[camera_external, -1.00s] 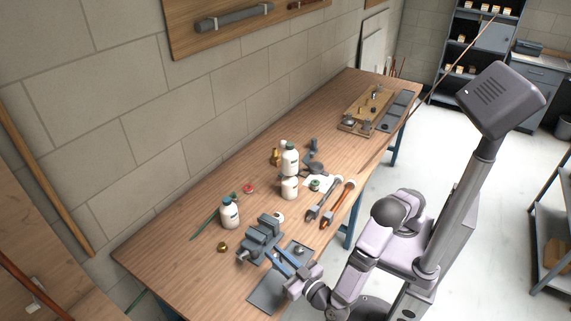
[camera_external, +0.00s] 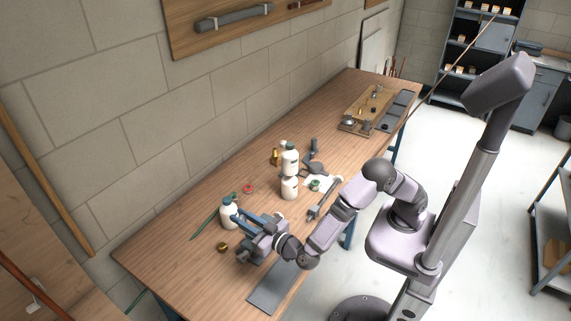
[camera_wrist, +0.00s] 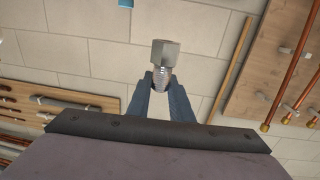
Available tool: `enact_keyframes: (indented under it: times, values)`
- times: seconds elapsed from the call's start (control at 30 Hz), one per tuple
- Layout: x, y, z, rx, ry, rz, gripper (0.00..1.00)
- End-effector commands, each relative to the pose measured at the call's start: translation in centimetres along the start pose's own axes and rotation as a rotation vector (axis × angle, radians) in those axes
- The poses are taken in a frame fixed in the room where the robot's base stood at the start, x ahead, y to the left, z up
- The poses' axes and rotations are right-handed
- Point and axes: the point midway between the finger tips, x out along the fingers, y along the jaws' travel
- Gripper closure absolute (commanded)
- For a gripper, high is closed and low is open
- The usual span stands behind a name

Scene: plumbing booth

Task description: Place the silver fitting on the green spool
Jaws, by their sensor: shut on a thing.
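My gripper (camera_wrist: 161,82) is shut on the silver fitting (camera_wrist: 166,50), which has a square-edged head and a threaded shank between the fingertips. In the external view my gripper (camera_external: 240,210) is over the near part of the bench, close to a white bottle and above the vise. The fitting is too small to make out there. The green spool (camera_external: 316,185) appears as a small green piece on a white patch of the bench, to the right of my gripper and apart from it.
The white bottle (camera_external: 228,214) stands beside my gripper. Stacked white bottles (camera_external: 289,187) stand between it and the spool. The vise (camera_external: 255,247) is partly hidden by my wrist. A brass piece (camera_external: 222,247), red ring (camera_external: 248,188) and grey mat (camera_external: 273,288) lie around. A wrench (camera_external: 325,200) lies near the spool.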

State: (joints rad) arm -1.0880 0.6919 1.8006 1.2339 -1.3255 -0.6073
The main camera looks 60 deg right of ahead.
Motion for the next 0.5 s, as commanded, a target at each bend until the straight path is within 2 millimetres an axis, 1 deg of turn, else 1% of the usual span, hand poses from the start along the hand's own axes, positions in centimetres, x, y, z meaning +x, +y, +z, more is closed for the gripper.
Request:
enact_keyframes:
  times: [0.03, 0.1, 0.17, 0.2, 0.27, 0.3, 0.37, 0.4, 0.47, 0.5]
  values:
    - [2.3, 1.5, -1.5, 0.005, 0.004, 0.009, 1.00]
    - [4.9, 3.1, -3.1, 0.005, 0.004, 0.005, 1.00]
    - [7.0, 4.6, -4.5, 0.005, 0.006, 0.002, 1.00]
    - [8.4, 5.7, -5.3, 0.005, 0.006, 0.000, 1.00]
    - [10.3, 7.5, -6.7, 0.005, 0.005, -0.002, 1.00]
    - [11.5, 8.8, -7.5, 0.004, 0.005, -0.004, 1.00]
    - [13.2, 10.8, -8.8, 0.003, 0.005, -0.007, 1.00]
    - [14.2, 12.3, -9.6, 0.002, 0.005, -0.007, 1.00]
    - [15.7, 14.5, -10.9, 0.002, 0.005, -0.007, 1.00]
    - [16.6, 16.1, -11.6, 0.002, 0.005, -0.007, 1.00]
